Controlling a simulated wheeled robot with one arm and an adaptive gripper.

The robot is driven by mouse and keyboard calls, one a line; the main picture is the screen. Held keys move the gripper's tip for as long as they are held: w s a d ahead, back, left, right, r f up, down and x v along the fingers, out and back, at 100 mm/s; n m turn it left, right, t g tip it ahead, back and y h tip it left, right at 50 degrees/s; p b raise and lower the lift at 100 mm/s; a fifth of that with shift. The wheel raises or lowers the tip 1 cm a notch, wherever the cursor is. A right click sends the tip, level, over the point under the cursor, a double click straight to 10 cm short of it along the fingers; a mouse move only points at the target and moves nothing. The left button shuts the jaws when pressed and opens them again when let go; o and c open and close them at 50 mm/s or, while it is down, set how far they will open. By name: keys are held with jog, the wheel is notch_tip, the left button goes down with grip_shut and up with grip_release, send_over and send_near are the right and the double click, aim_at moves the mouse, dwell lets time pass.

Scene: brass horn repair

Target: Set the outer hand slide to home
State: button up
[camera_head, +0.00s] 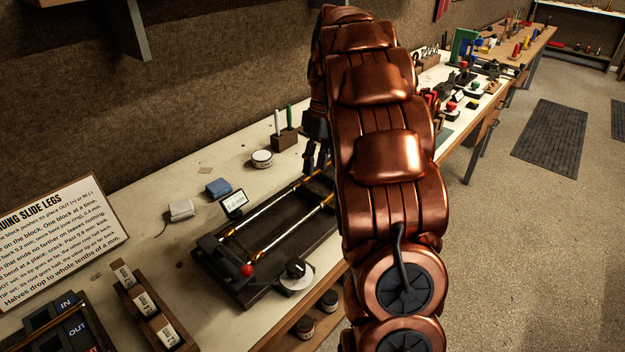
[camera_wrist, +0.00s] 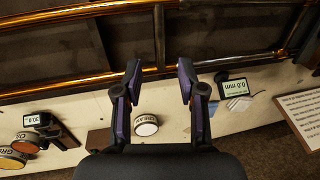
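The slide's two brass tubes (camera_head: 270,215) lie lengthwise over a dark bench fixture (camera_head: 308,247). In the wrist view the near brass tube (camera_wrist: 60,91) runs across the picture, with a dark crosspiece (camera_wrist: 159,35) between the two tubes. I cannot tell outer slide from inner tubes. My gripper (camera_wrist: 160,72) is open, its two purple-sided fingers apart on either side of a stretch of that tube. I cannot tell whether they touch it. In the head view my gripper (camera_head: 317,158) is over the fixture's far end, partly hidden by my arm.
A small display (camera_wrist: 233,88) reads 0.0 mm; another (camera_wrist: 33,120) seems to read 30.0. A red knob (camera_head: 247,270) and a round dial (camera_head: 296,277) sit at the fixture's near end. A white tin (camera_head: 262,159) and blue block (camera_head: 218,187) stand behind it.

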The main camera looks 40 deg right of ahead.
jog(key=shift+s+a+f+p, duration=0.1)
jog(key=shift+a+f+p, duration=0.15)
jog(key=shift+f, duration=1)
jog(key=shift+a+f+p, duration=0.2)
jog(key=shift+f, duration=1.05)
grip_shut()
